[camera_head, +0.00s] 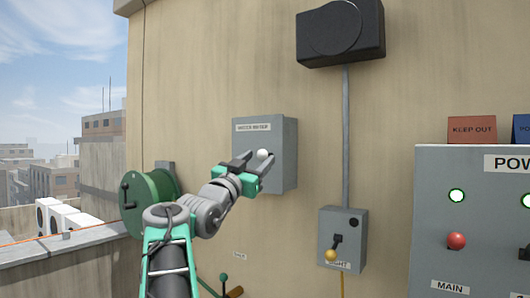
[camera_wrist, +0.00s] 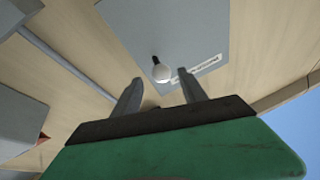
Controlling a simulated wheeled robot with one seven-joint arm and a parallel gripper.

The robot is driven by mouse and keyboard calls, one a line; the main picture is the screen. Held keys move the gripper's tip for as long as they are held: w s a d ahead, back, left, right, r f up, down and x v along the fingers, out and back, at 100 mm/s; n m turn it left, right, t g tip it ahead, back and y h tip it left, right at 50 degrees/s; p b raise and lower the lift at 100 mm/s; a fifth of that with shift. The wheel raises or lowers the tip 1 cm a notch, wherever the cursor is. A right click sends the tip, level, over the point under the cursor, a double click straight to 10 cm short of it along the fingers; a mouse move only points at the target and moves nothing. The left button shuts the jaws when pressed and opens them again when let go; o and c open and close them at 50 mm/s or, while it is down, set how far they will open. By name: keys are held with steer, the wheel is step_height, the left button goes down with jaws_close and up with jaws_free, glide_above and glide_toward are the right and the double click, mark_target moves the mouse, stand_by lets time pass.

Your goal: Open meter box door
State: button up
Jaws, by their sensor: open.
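The meter box (camera_head: 278,132) is a grey box on the beige wall, with a white label on the upper part of its door. Its door looks closed. A white round knob (camera_head: 263,154) stands out from the door on a dark stem. My gripper (camera_head: 257,160) is in front of the door, its two fingers open on either side of the knob in the head view. In the wrist view the knob (camera_wrist: 161,73) lies ahead of the gap between my open fingertips (camera_wrist: 160,92). I cannot tell whether the fingers touch anything.
A green reel (camera_head: 148,204) with a crank is left of my arm. A grey switch box (camera_head: 341,240) with a yellow-knobbed lever is lower right of the meter box. A vertical conduit (camera_head: 346,140) runs up to a black box (camera_head: 340,32). A power panel (camera_head: 470,205) stands far right.

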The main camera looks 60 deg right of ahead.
mark_target(259, 157)
steer(key=p+x, duration=0.1)
steer(key=x, duration=0.3)
steer(key=shift+w+f, duration=0.1)
steer(key=shift+w, duration=0.05)
jaws_close()
steer(key=shift+w+a, duration=0.1)
stand_by(1.1)
